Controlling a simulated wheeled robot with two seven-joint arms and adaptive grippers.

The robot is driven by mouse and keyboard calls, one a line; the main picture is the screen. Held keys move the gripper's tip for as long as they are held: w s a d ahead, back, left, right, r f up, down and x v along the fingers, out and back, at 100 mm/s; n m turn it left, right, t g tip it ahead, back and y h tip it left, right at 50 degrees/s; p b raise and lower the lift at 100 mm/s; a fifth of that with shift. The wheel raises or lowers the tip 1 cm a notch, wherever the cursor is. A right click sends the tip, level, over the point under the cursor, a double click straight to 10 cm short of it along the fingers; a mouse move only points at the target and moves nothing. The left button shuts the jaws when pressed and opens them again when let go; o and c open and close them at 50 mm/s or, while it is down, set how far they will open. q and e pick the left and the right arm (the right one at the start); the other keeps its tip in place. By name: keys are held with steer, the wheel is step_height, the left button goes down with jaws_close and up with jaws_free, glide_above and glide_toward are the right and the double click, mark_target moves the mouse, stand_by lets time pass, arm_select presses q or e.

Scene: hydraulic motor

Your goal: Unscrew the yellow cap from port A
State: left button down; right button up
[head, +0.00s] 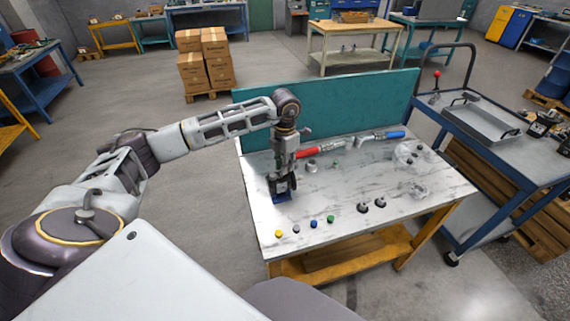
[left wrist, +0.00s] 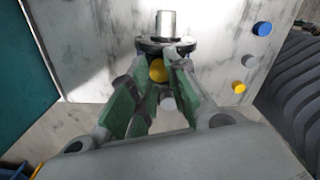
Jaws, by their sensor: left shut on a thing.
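The hydraulic motor (head: 282,197) stands on the table beneath my left gripper, which hides most of it in the head view. In the left wrist view its metal shaft (left wrist: 165,24) and dark flange show beyond the fingers. The yellow cap (left wrist: 157,70) shows on the motor, between the far ends of the green-padded fingers. My left gripper (left wrist: 155,84) is shut on this yellow cap; exact pad contact is partly hidden. A pale grey round part (left wrist: 167,103) shows below it between the fingers. My right gripper is not in view.
A red-handled wrench (head: 308,152) lies behind. A teal panel (head: 350,100) backs the table; a blue cart stands right.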

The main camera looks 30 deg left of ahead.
arm_select(q)
steer(key=shift+n, duration=0.3)
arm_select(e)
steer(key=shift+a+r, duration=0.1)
arm_select(q)
steer(key=shift+n, duration=1)
steer(key=shift+n+p, duration=0.35)
steer(key=shift+n, duration=0.75)
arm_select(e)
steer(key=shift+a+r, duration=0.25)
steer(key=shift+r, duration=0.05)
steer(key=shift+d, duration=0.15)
arm_select(q)
steer(key=c, duration=1.6)
jaws_free()
steer(key=shift+o, duration=0.2)
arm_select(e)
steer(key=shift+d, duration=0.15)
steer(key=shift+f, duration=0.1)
